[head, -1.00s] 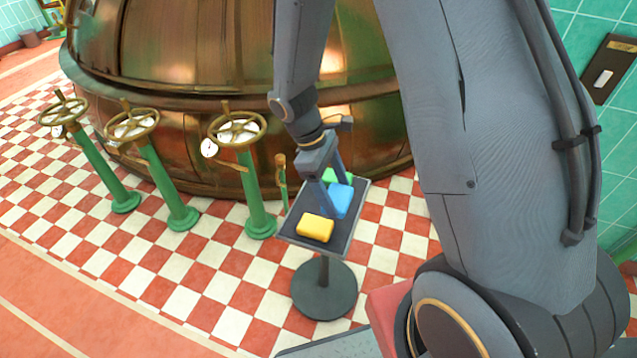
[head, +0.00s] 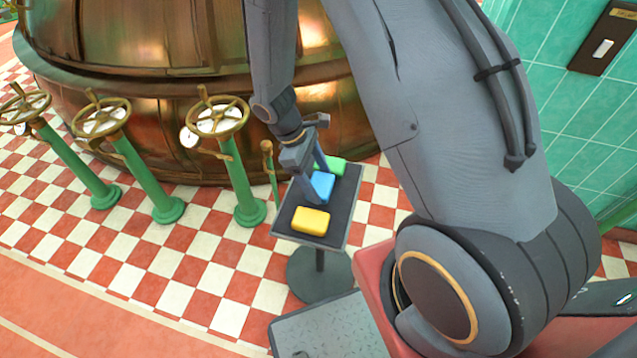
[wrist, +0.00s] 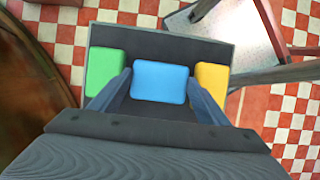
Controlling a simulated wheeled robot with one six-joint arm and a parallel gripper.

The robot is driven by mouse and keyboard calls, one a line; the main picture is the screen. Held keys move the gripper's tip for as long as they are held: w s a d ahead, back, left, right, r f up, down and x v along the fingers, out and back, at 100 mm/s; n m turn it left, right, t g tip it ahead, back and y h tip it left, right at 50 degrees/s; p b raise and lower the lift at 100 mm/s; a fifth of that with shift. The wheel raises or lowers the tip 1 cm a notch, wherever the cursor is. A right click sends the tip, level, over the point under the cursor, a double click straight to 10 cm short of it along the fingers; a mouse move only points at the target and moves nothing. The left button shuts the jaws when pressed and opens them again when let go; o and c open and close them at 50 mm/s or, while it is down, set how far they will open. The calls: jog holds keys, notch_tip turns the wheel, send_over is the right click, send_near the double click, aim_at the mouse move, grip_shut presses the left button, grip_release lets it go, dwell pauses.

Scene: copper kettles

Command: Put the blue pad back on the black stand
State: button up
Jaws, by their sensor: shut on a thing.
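The blue pad (head: 322,184) is at the black stand (head: 345,207), between a green pad (head: 331,164) and a yellow pad (head: 310,220). My gripper (head: 315,178) reaches down over the stand and is shut on the blue pad. In the wrist view the blue pad (wrist: 161,82) lies between my two fingers, with the green pad (wrist: 105,70) to the left and the yellow pad (wrist: 212,80) to the right. I cannot tell whether the blue pad touches the stand's top. My fingers hide part of it in the head view.
Green pedestals with brass handwheels (head: 218,118) stand left of the stand. A large copper kettle (head: 170,120) is behind it. A tiled wall (head: 560,100) with a dark switch plate (head: 603,40) is at the right. Checkered floor (head: 150,265) is clear in front of the pedestals.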

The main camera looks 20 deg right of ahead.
jog(key=shift+f, duration=0.95)
jog(key=shift+f, duration=0.2)
jog(key=o, duration=0.7)
jog(key=shift+r, duration=0.1)
